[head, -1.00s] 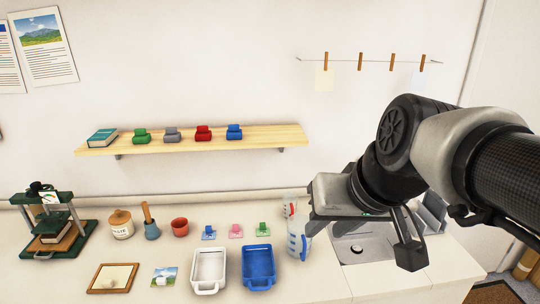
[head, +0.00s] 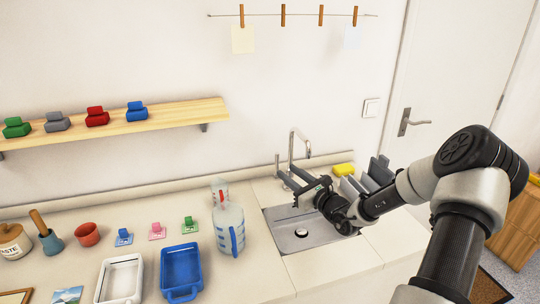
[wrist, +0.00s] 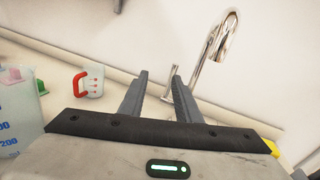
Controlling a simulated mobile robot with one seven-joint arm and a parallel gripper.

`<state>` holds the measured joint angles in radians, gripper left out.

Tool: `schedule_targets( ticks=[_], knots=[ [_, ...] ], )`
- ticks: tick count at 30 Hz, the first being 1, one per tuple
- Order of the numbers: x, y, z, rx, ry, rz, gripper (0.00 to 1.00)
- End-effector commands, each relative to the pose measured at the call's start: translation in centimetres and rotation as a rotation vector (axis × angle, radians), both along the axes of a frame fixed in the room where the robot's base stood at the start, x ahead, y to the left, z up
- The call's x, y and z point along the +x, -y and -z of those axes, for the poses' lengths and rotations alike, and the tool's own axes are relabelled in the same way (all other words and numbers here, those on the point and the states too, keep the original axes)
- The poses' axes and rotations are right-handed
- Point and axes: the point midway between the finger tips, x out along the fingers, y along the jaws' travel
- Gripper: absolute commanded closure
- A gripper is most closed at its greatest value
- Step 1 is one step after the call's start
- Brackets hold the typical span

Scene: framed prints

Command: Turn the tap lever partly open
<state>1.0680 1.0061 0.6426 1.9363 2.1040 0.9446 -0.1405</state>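The chrome tap (head: 291,148) stands behind the sink against the wall, with its curved spout upright. In the wrist view the tap (wrist: 229,32) is at upper right, beyond my fingers. A thin metal lever (wrist: 172,88) shows at the tap's base, close to the right finger; contact cannot be told. My gripper (head: 290,179) is over the back of the sink, beside the tap's base. In the wrist view its two fingers (wrist: 159,75) are apart with nothing held between them. The lower part of the tap is partly hidden by my gripper.
The steel sink (head: 283,238) lies below my gripper. A clear jug (head: 229,232) stands left of it, with a red-handled cup (wrist: 92,82) behind. A grey rack (head: 379,172) and yellow sponge (head: 344,169) are right. Blue (head: 181,268) and white trays (head: 121,278) stand at front left.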

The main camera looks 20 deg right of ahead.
Motion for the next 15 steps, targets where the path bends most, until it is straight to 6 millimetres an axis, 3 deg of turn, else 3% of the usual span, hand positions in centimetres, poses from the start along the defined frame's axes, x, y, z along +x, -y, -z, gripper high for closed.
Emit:
schedule_targets(
  ticks=[1,5,11,15],
  knots=[
    [0.1,1.2,0.6,0.053,0.001,0.042,0.70],
    [0.6,2.5,1.0,0.110,0.000,0.089,0.70],
    [3.3,1.9,1.1,0.112,-0.001,0.089,0.70],
    [6.4,1.3,1.1,0.111,0.000,0.088,0.70]
  ],
)
